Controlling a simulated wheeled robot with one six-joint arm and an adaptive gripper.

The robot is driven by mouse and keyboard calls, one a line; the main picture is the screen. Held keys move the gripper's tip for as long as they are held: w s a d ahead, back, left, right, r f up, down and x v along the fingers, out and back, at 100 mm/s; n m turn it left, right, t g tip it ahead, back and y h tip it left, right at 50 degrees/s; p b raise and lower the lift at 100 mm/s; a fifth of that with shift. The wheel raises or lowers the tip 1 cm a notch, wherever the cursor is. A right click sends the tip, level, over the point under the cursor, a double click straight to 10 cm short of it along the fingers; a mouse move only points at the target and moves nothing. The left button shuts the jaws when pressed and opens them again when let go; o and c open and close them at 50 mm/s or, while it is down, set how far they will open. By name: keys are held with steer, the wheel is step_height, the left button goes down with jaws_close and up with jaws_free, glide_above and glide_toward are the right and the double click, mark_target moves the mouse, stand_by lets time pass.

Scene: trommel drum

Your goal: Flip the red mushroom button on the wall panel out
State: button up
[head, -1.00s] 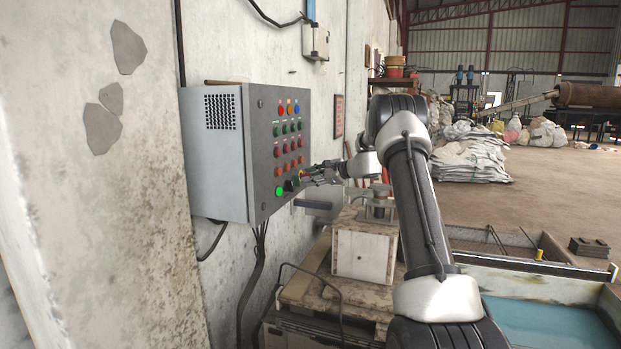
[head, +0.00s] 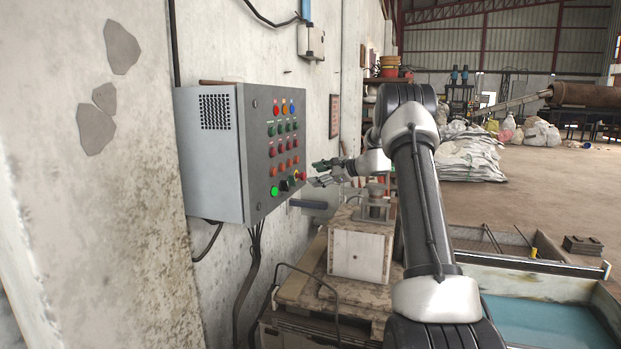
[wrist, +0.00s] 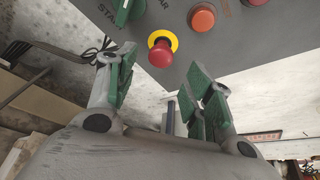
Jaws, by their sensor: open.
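The red mushroom button (wrist: 160,55) has a yellow ring around its base and shows on the panel face in the wrist view. In the head view the red mushroom button (head: 302,176) is at the lower right of the grey wall panel (head: 262,160). My gripper (wrist: 160,88) is open and empty, with green pads on its fingers. The button shows between and beyond the fingertips, with no visible contact. In the head view my gripper (head: 315,172) is just right of the button, with a small gap.
The panel carries several other buttons, with a lit green one (head: 274,191) at lower left and a dark green switch (wrist: 125,10) near the mushroom button. A cluttered bench with a pale block (head: 358,255) stands below. Open floor lies to the right.

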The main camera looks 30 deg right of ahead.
steer(key=v, duration=0.7)
steer(key=shift+s+d, duration=0.2)
steer(key=shift+s, duration=0.1)
